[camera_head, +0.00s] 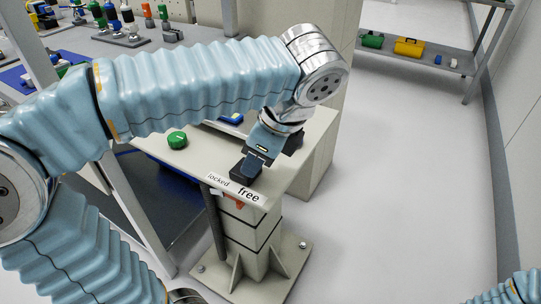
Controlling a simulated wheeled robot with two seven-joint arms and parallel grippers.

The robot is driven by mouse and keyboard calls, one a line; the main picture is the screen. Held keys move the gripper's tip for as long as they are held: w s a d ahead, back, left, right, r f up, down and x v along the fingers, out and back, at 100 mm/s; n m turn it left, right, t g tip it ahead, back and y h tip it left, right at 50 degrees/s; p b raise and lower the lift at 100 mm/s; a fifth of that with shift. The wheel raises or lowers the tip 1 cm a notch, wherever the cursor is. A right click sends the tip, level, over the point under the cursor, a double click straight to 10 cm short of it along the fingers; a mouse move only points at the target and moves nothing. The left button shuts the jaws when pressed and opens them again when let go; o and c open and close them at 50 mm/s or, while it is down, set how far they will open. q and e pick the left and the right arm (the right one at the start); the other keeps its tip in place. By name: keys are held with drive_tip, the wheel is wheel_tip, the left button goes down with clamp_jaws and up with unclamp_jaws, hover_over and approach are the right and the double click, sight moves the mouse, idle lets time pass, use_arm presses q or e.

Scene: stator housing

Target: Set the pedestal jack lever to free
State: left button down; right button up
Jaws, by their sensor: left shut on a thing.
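The pedestal (247,235) stands in the middle on a bolted base plate. A white label (236,187) on its front edge reads "locked" on the left and "free" on the right. An orange-red piece (239,203), seemingly part of the jack lever, shows just below the label, near the start of "free". My left gripper (246,172) reaches down to the top edge behind the label. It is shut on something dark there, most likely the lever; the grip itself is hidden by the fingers. The lever's exact setting cannot be told. My right gripper is out of view.
A green knob-like part (177,140) and a blue part (231,118) lie on the pedestal top. A workbench (92,45) with bottles and fixtures stands at the back left. A shelf (420,52) holds coloured cases. The floor to the right is clear.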

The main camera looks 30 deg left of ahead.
use_arm(q)
drive_tip(key=shift+d+f, duration=0.1)
idle(0.4)
drive_tip(key=c, duration=0.8)
unclamp_jaws()
